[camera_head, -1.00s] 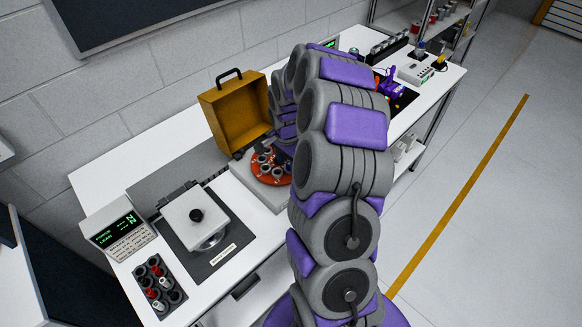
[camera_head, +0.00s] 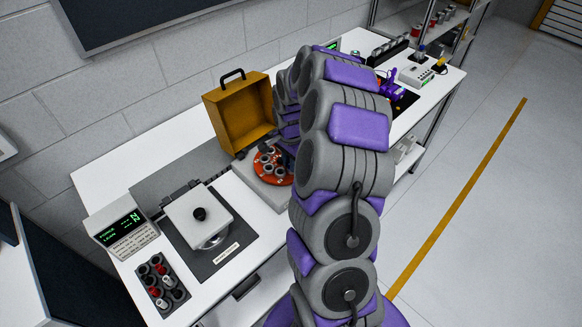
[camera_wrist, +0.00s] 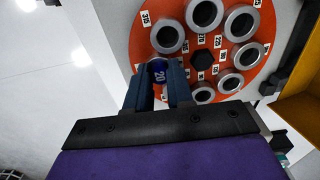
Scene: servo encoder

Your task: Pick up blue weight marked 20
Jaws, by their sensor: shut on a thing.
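The blue weight marked 20 (camera_wrist: 159,76) shows in the wrist view between the two fingers of my gripper (camera_wrist: 162,82). I cannot tell whether the weight still touches the plate. In the head view the orange plate (camera_head: 266,180) is partly hidden by my arm, and my gripper and the blue weight cannot be made out there.
An open yellow case (camera_head: 238,112) stands behind the plate; its edge also shows in the wrist view (camera_wrist: 302,103). A square device with a black knob (camera_head: 200,220), a keypad display (camera_head: 122,230) and a tray of small weights (camera_head: 161,283) stand to the left.

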